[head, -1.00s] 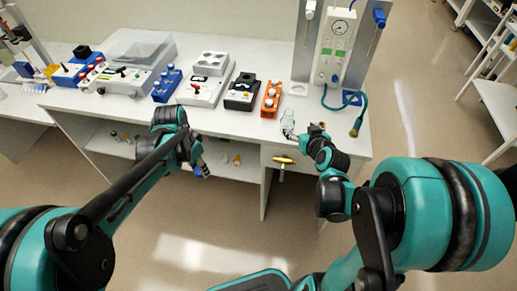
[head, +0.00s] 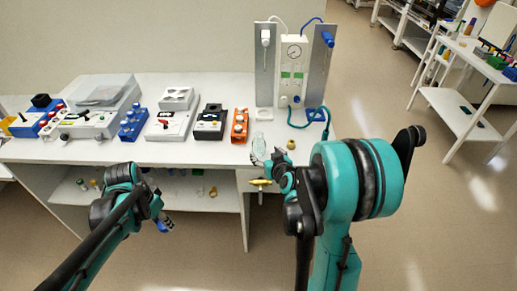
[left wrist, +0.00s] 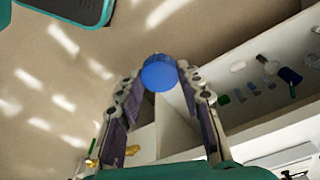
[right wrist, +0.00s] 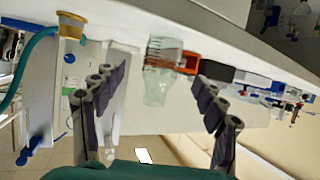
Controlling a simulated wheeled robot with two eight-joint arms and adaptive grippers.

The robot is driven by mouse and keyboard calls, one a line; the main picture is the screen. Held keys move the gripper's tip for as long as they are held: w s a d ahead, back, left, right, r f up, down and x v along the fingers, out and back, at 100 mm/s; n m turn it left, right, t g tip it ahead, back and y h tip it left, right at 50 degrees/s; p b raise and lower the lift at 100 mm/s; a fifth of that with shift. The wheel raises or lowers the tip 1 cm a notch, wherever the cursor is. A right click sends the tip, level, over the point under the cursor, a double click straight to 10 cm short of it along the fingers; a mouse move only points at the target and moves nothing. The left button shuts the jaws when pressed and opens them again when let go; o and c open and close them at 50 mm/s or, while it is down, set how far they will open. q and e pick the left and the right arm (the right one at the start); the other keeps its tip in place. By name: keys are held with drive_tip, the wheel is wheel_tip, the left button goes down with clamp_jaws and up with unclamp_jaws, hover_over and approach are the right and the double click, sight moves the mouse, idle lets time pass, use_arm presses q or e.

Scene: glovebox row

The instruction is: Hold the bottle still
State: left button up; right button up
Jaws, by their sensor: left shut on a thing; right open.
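The clear, see-through bottle (head: 258,147) stands near the front edge of the counter. My right gripper (head: 268,163) is beside it, at the counter's edge. In the right wrist view the bottle (right wrist: 158,88) lies between the spread fingers of my right gripper (right wrist: 160,76), with visible gaps at both sides. My left gripper (head: 164,224) hangs in front of the counter, below its top. It is shut on a blue cap (left wrist: 160,74), which shows between its fingertips in the left wrist view.
An orange block (head: 240,125) stands left of the bottle, a brass fitting (head: 291,144) right of it. A gauge panel (head: 293,70) with a teal hose (head: 308,124) stands behind. A yellow valve handle (head: 261,182) sticks out below the counter edge.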

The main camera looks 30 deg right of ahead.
sight(260, 148)
use_arm(q)
drive_tip(key=shift+f, duration=0.3)
use_arm(e)
drive_tip(key=shift+x, duration=1.1)
use_arm(q)
drive_tip(key=shift+f, duration=0.1)
use_arm(e)
drive_tip(key=shift+w, duration=0.1)
drive_tip(key=b+x, duration=0.2)
drive_tip(key=x, duration=0.3)
drive_tip(key=shift+a, duration=0.15)
use_arm(q)
drive_tip(key=shift+f, duration=0.95)
use_arm(e)
drive_tip(key=shift+r, duration=0.1)
drive_tip(key=c, duration=1.4)
